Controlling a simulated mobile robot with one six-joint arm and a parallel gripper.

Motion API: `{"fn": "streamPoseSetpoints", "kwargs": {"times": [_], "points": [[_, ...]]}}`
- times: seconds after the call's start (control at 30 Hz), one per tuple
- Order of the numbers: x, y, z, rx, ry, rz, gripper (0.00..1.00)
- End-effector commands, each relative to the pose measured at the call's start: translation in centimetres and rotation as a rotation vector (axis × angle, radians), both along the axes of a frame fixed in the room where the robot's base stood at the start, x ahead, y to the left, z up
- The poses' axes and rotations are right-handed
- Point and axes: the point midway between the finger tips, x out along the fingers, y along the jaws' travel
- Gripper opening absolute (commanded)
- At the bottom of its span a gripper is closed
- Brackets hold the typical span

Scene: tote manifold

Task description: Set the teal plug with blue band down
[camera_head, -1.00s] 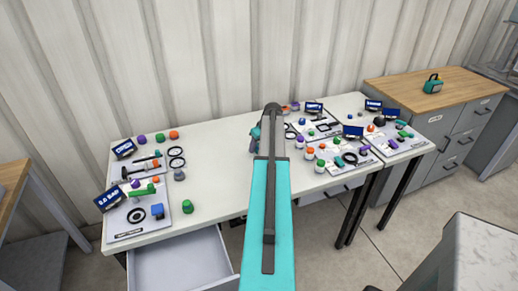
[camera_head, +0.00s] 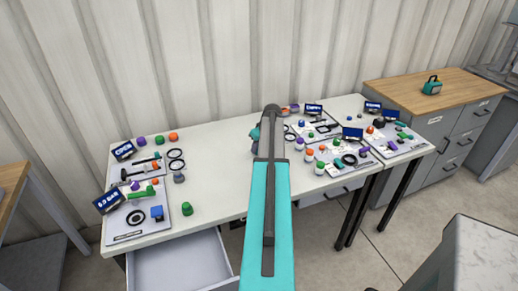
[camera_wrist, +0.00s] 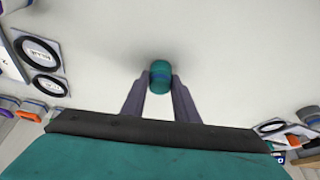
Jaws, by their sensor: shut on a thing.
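The teal plug with blue band (camera_wrist: 160,76) is between the fingertips of my gripper (camera_wrist: 160,84) in the wrist view, and the gripper is shut on it. Its blue band shows around its middle. A bare stretch of the white table (camera_wrist: 225,50) lies under and beyond it, with a soft shadow near the plug. I cannot tell whether the plug touches the table.
Boards with gauges, rings and coloured plugs stand left (camera_head: 125,222) and right (camera_head: 395,140). A loose green plug (camera_head: 187,209) lies near the front left edge. An open drawer (camera_head: 180,265) juts out below. The table's middle left of my arm is clear.

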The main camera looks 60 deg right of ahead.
Motion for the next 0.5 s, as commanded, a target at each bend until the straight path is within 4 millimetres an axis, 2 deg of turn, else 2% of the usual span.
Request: {"fn": "streamPoseSetpoints", "kwargs": {"times": [0.17, 0.5], "points": [[0.0, 0.0, 0.7, 0.000, 0.000, 0.000, 0.01], [-0.3, 0.2, 3.3, -0.002, 0.000, -0.001, 0.01]]}}
